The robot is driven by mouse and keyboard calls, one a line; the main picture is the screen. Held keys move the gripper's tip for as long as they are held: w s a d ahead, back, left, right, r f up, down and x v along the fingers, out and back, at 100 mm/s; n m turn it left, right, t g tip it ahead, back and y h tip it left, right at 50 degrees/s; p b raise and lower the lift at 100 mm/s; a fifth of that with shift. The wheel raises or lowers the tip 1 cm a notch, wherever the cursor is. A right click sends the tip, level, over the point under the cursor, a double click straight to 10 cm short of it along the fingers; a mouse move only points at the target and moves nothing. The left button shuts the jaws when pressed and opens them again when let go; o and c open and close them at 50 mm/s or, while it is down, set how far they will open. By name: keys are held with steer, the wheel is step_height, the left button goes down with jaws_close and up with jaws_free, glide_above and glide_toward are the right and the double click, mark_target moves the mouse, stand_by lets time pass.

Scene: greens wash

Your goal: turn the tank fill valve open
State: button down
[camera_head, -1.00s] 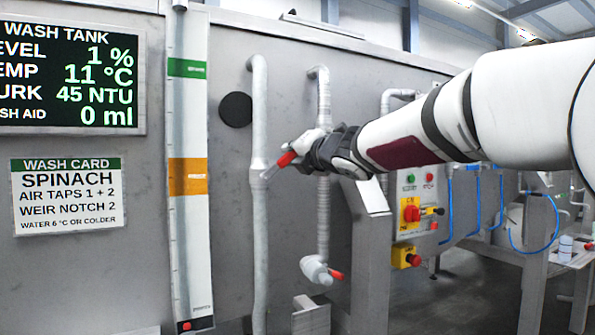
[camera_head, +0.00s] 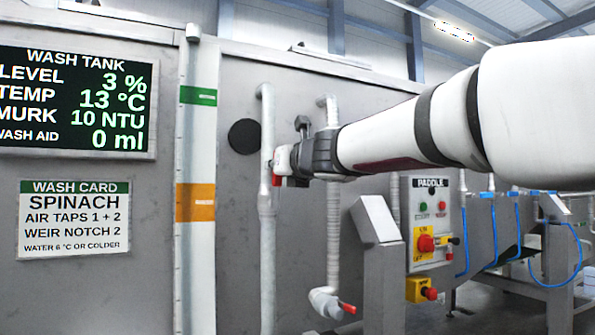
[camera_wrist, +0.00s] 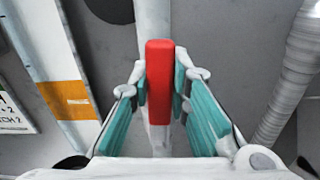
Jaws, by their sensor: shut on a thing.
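My gripper (camera_head: 284,162) is at the left white pipe (camera_head: 266,225) on the grey tank wall in the head view. It is shut on a red valve handle (camera_head: 279,181), mostly hidden behind the fingers there. In the wrist view the red handle (camera_wrist: 158,88) stands between the two teal-padded fingers of my gripper (camera_wrist: 160,72), lined up with the pipe (camera_wrist: 153,20) behind it. The valve body is largely hidden. The wash tank display (camera_head: 75,102) reads level 3 %, 13 °C, murk 10 NTU, wash aid 0 ml.
A second pipe (camera_head: 333,240) to the right ends in a lower valve with a red handle (camera_head: 347,308). A level gauge (camera_head: 198,150) and wash card (camera_head: 74,217) are on the left. A paddle control box (camera_head: 435,222) stands at the right, beside a grey post (camera_head: 383,270).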

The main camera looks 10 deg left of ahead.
steer(key=shift+s+a+n, duration=0.1)
steer(key=shift+a+n, duration=0.1)
steer(key=shift+n, duration=0.1)
steer(key=shift+f, duration=0.1)
steer(key=c, duration=1.5)
jaws_free()
steer(key=shift+a, duration=0.1)
steer(key=shift+s, duration=0.1)
steer(key=shift+s+d, duration=0.2)
steer(key=v, duration=1.1)
steer(key=shift+s+d, duration=0.15)
